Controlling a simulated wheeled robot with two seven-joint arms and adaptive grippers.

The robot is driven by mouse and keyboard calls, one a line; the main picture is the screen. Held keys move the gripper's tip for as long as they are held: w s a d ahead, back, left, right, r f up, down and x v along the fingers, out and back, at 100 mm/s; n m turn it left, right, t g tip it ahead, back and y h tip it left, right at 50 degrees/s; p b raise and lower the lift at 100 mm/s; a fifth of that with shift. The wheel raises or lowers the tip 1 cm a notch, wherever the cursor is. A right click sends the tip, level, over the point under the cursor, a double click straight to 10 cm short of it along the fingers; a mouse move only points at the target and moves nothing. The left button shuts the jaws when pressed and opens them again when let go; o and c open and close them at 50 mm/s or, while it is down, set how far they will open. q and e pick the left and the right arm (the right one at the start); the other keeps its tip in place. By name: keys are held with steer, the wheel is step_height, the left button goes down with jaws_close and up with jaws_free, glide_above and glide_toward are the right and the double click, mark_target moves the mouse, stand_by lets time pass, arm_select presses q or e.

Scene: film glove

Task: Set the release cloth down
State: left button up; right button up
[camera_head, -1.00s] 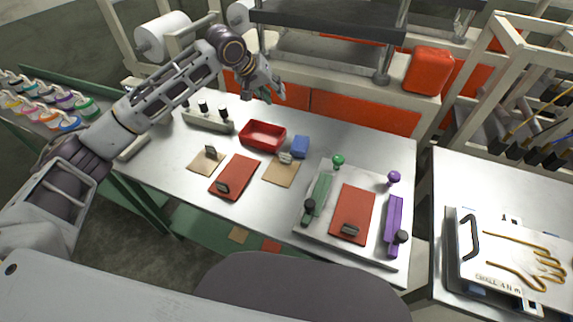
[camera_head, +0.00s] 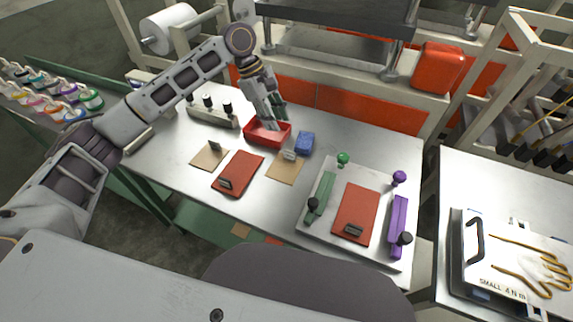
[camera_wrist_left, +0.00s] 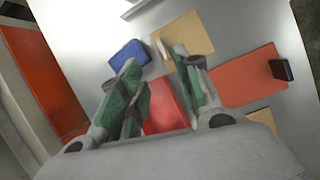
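My left gripper (camera_head: 277,121) points down over the red tray (camera_head: 251,136) at the back of the bench. Its green-padded fingers are spread in the left wrist view (camera_wrist_left: 160,98), with the red tray (camera_wrist_left: 167,108) showing between them and nothing seen held. A small blue pad (camera_head: 305,143), perhaps the release cloth, lies on the bench just right of the tray. I cannot tell whether the fingers touch the tray. My right gripper is out of view.
Tan sheets (camera_head: 208,155) and a red sheet (camera_head: 238,173) lie in front of the tray. A plate (camera_head: 330,224) with green and purple clamp bars stands to the right. A holder with black knobs (camera_head: 213,115) stands left of the tray. Bare bench shows between them.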

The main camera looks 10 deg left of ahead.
arm_select(q)
steer(key=shift+s+a+n, duration=0.15)
steer(key=shift+n, duration=1.15)
steer(key=shift+f, duration=0.1)
glide_toward(290, 153)
steer(key=shift+x, duration=2.5)
steer(key=shift+f, duration=0.1)
steer(key=shift+b+x, duration=0.4)
steer(key=shift+x, duration=2.15)
steer(key=shift+w+a, duration=0.1)
steer(key=shift+w, duration=0.15)
jaws_close()
